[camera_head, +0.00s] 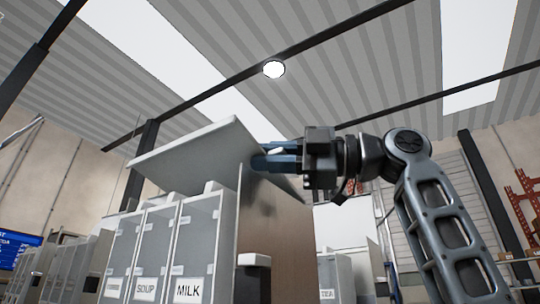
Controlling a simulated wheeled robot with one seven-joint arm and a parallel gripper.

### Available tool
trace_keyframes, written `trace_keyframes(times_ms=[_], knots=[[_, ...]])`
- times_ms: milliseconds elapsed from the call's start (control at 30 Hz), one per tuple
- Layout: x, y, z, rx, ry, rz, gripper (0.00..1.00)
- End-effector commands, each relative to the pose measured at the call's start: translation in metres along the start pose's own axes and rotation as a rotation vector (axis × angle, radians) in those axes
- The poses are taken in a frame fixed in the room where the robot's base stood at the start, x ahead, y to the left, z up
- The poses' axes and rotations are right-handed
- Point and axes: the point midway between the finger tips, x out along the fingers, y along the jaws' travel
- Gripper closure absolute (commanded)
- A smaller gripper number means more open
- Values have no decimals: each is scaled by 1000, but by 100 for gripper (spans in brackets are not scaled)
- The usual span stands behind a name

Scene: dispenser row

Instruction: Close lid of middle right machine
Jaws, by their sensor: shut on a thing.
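A tall dispenser machine (257,220) with a grey-brown side stands close in front, left of centre. Its front has clear compartments labelled SOUP (146,288) and MILK (188,290), plus one at the left with a label too small to read surely. Its pale grey lid (195,148) is raised and tilted above the compartments. My gripper (268,157) reaches in from the right at the lid's right edge. Its blue-grey fingers are shut on the lid there, with a small white piece showing between them. The exact contact is partly hidden.
Another dispenser (337,277) with a TEA label stands behind to the right. More machines (70,270) line the left, near a blue screen (18,250). Orange shelving (522,200) is at the far right. The air above the lid is clear.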

Motion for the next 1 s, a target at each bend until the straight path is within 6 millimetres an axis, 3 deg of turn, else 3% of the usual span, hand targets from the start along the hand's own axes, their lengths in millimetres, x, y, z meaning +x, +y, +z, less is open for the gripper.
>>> trace_keyframes(times_ms=[33, 67, 267, 667, 1000], knots=[[0, 0, 0, 2, -1, 1, 100], [0, 0, 0, 2, -1, 2, 81], [0, 0, 0, 1, -1, 2, 61], [-7, 0, 0, 0, -1, 3, 61], [-56, -1, 1, 0, -3, 4, 61]])
